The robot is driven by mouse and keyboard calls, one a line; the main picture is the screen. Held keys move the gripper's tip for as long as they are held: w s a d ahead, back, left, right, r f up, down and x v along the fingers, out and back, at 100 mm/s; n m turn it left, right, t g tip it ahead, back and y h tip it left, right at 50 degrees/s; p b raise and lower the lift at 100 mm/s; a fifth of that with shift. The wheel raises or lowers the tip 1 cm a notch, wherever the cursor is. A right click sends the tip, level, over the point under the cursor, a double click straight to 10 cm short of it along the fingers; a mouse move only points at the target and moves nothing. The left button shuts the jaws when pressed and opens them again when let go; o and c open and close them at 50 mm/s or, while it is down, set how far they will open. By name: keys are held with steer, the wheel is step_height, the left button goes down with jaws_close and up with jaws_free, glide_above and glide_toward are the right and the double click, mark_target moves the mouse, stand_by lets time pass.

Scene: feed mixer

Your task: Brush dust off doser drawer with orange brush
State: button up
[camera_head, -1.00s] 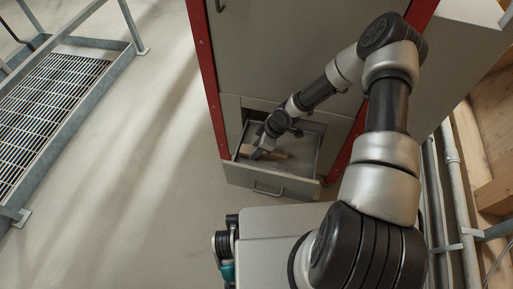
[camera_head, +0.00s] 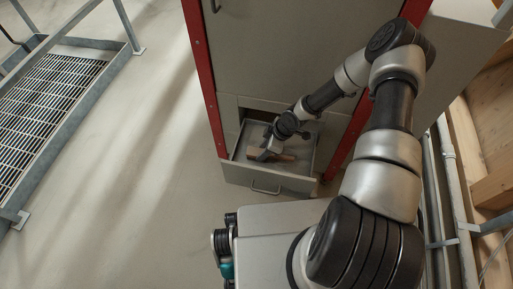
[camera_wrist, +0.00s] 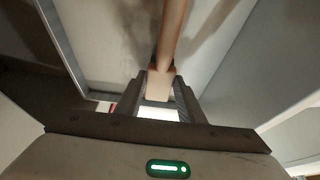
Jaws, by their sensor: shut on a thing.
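The doser drawer (camera_head: 258,179) is pulled out of the lower part of a grey cabinet, with its handle facing my base. My gripper (camera_head: 265,155) reaches down inside it, pointing to its floor. It is shut on the orange-brown brush (camera_head: 286,157), which lies crosswise low in the drawer. In the wrist view my gripper (camera_wrist: 160,88) has the brush (camera_wrist: 171,38) between its fingers, with its long part running away upward. The drawer's pale floor (camera_wrist: 205,45) shows darker, dusty-looking smudges beside the brush. The bristles are hidden, so contact with the floor cannot be told.
The cabinet (camera_head: 285,55) has red corner posts (camera_head: 203,75) and rises close behind the drawer. A metal grating platform (camera_head: 45,105) stands at the left. Pipes (camera_head: 450,190) and wooden boards (camera_head: 490,150) line the right. The concrete floor (camera_head: 140,190) left of the drawer is clear.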

mark_target(282, 155)
steer(key=shift+s+d, duration=0.3)
steer(key=shift+d, duration=0.65)
steer(key=shift+s+d+f+p, duration=0.1)
steer(key=shift+s+d, duration=0.2)
steer(key=shift+d, duration=0.6)
steer(key=shift+s+d+r+p, duration=0.1)
steer(key=shift+s+d, duration=0.2)
steer(key=shift+d, duration=0.55)
steer(key=shift+s+d+f+p, duration=0.1)
steer(key=shift+s+d, duration=0.2)
steer(key=shift+d, duration=0.6)
steer(key=a, duration=0.2)
steer(key=w+a+b, duration=0.1)
steer(key=a, duration=0.1)
steer(key=shift+w, duration=0.15)
steer(key=shift+w+a, duration=0.25)
steer(key=shift+a, duration=0.4)
